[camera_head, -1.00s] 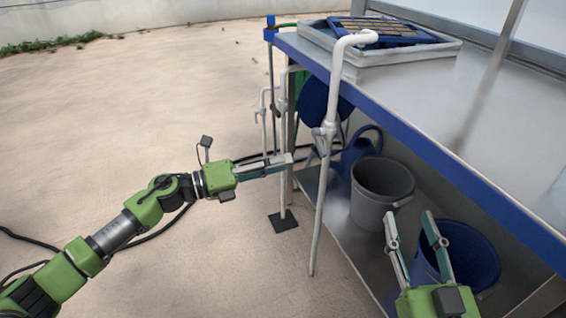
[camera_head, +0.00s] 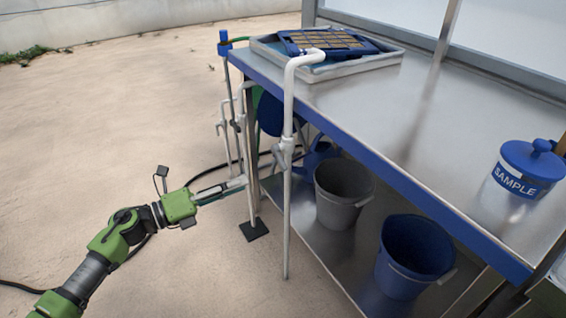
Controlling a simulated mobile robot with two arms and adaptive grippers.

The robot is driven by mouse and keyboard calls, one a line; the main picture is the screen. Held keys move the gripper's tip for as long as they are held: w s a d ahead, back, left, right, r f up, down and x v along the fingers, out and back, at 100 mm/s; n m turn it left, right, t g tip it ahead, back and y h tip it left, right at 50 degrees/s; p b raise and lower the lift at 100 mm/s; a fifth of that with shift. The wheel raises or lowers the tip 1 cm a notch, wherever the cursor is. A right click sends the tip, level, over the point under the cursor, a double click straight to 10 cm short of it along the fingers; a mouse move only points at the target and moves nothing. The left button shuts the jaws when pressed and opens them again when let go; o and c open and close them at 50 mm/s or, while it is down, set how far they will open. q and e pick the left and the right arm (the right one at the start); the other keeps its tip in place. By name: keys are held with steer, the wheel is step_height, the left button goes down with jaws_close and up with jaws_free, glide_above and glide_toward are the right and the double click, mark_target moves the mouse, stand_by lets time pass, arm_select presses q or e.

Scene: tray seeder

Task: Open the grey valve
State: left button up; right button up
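A grey valve (camera_head: 284,152) sits partway up a pale upright pipe (camera_head: 287,220) in front of the bench. The pipe bends over at the top towards the tray. Smaller pipes with taps (camera_head: 222,125) stand behind it to the left. My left gripper (camera_head: 243,182) is left of the pipe and lower than the valve in the picture. It is seen edge-on, so I cannot tell whether its fingers are open or shut. I see nothing held in it. My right gripper is out of view.
A metal bench (camera_head: 400,110) with a blue edge holds a seed tray (camera_head: 330,42) in a grey basin and a SAMPLE jar (camera_head: 518,185). A grey bucket (camera_head: 342,195) and a blue bucket (camera_head: 413,260) stand on the lower shelf. Open sandy floor lies left.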

mark_target(281, 168)
arm_select(q)
steer(key=b+x, duration=0.1)
steer(key=x, duration=1.1)
steer(key=shift+w+d, duration=0.15)
steer(key=shift+d, duration=0.05)
steer(key=shift+w+d, duration=0.4)
steer(key=shift+d, duration=0.15)
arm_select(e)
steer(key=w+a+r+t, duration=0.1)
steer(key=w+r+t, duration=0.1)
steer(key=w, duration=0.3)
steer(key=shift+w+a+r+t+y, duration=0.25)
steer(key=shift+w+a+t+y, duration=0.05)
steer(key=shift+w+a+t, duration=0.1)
arm_select(q)
jaws_close()
